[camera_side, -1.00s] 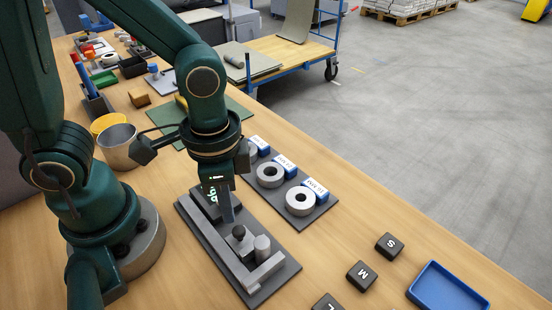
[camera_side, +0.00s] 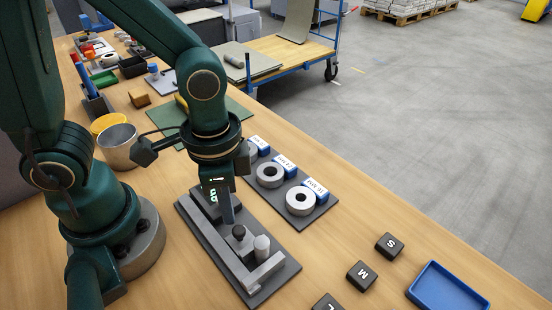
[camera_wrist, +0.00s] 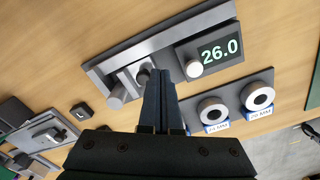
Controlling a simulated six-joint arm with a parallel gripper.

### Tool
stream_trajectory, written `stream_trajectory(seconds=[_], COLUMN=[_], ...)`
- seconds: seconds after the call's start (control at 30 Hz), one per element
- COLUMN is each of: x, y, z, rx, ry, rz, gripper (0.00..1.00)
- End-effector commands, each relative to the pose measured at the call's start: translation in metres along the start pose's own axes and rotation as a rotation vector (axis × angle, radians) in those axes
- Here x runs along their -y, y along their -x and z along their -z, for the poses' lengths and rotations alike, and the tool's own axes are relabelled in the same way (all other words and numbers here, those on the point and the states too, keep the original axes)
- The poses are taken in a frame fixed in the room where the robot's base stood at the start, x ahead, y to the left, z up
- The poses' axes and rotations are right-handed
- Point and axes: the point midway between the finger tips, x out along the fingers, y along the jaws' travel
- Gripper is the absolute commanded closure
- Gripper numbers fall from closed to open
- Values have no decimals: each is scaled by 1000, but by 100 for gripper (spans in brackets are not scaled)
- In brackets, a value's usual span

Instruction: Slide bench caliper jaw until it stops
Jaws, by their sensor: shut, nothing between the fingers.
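The bench caliper lies on a dark base plate (camera_side: 277,289) with a silver rail (camera_side: 218,246), and shows in the wrist view (camera_wrist: 111,63). Its sliding jaw carries a black knob (camera_side: 238,232), also in the wrist view (camera_wrist: 143,75). A steel cylinder (camera_side: 262,246) stands beside the knob, toward the rail's near end; it shows in the wrist view (camera_wrist: 117,96). I cannot tell whether the jaw touches it. The display (camera_wrist: 220,51) reads 26.0. My gripper (camera_side: 228,217) is shut and empty, its tips right beside the knob (camera_wrist: 159,76). Contact is unclear.
Steel rings (camera_side: 299,201) with blue labelled blocks (camera_side: 315,189) lie on a dark plate close to the caliper's right. Black lettered blocks (camera_side: 361,276) and a blue tray (camera_side: 448,290) are at the lower right. A metal cup (camera_side: 117,147) stands near my base.

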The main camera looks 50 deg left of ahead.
Motion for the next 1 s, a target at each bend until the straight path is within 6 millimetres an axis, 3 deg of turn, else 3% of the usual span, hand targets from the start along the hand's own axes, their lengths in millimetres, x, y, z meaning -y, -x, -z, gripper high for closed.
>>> stream_trajectory(seconds=[1.0], x=[0], y=[-32], z=[-1], rx=[3], ry=[-2], rz=[1], gripper=[100])
